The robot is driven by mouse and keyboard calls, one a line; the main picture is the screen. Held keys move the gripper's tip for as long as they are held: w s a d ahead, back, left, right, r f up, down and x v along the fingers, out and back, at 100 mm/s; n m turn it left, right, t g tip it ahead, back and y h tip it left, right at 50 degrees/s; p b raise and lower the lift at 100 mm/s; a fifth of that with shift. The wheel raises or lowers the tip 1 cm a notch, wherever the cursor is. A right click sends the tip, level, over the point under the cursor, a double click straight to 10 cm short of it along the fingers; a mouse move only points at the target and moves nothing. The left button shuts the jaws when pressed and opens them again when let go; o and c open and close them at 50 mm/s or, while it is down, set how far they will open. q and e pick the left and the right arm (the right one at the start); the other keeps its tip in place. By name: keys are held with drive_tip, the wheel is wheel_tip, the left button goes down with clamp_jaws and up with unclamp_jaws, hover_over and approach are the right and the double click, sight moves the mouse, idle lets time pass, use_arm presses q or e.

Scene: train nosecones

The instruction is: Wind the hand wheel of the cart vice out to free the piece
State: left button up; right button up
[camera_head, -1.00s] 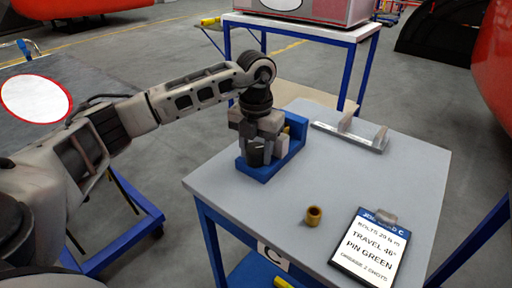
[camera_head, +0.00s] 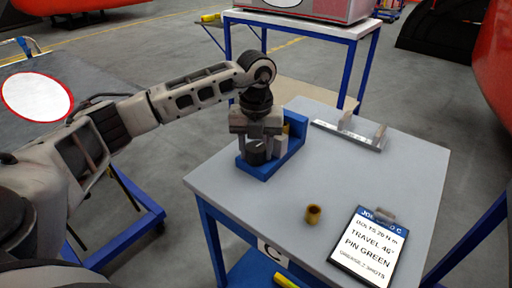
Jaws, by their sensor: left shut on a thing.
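The blue cart vice (camera_head: 293,146) stands at the far left corner of the grey cart top (camera_head: 330,190). My left gripper (camera_head: 258,148) points down over the near end of the vice. It is shut on a dark round part, the hand wheel (camera_head: 254,155), which it mostly covers. My right gripper is not in view.
A brass bushing (camera_head: 313,214) stands on the cart top. A job card clipboard (camera_head: 368,246) lies at the front right, and a metal bracket (camera_head: 350,136) at the back.

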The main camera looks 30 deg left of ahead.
use_arm(q)
drive_tip(key=shift+r, duration=0.1)
drive_tip(key=o, duration=0.8)
drive_tip(key=shift+o, duration=1)
drive_tip(key=shift+m, duration=0.3)
